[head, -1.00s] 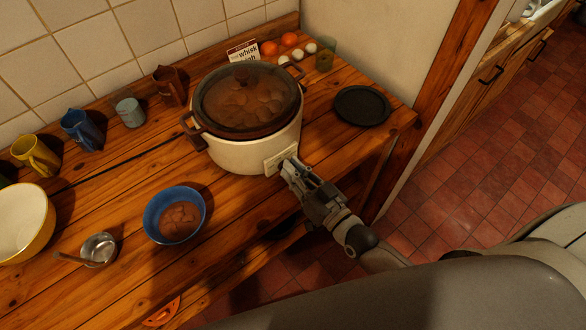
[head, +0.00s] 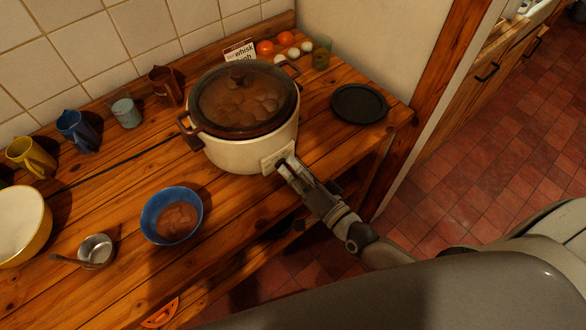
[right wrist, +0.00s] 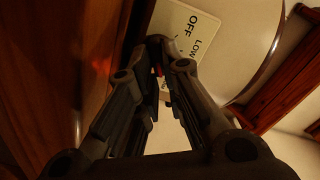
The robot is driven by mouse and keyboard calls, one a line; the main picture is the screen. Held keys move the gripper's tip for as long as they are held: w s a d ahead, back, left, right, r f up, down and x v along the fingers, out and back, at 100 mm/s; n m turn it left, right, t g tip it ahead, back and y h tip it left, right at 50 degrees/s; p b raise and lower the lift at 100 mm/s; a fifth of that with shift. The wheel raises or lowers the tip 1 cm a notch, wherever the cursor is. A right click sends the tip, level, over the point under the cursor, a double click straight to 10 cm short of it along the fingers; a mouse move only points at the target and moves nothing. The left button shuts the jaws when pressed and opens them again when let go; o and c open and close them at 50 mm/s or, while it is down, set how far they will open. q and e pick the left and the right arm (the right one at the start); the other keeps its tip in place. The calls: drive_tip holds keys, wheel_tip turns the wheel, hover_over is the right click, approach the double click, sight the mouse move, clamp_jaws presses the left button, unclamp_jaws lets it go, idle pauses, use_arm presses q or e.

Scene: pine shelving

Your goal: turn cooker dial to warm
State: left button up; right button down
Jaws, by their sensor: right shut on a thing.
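The slow cooker (head: 245,150) stands on the wooden counter, cream-coloured, with a brown rim and a glass lid over brown contents. Its dial panel (head: 277,157) is low on the front. In the right wrist view the panel (right wrist: 190,25) shows the words OFF and LOW; other markings are hidden. My right gripper (head: 283,165) is at the panel, and in the right wrist view its fingertips (right wrist: 160,45) are closed together on the dial. The dial itself is mostly hidden by the fingers, so its setting cannot be read. My left gripper is not in view.
A blue bowl (head: 172,215), a small metal pan (head: 95,249) and a cream bowl (head: 22,225) stand on the counter to the left. Several mugs line the wall. A dark plate (head: 359,104) lies right of the cooker, with eggs and oranges behind.

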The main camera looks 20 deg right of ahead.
idle(0.4)
drive_tip(key=c, duration=1.5)
unclamp_jaws()
drive_tip(key=shift+c, duration=0.2)
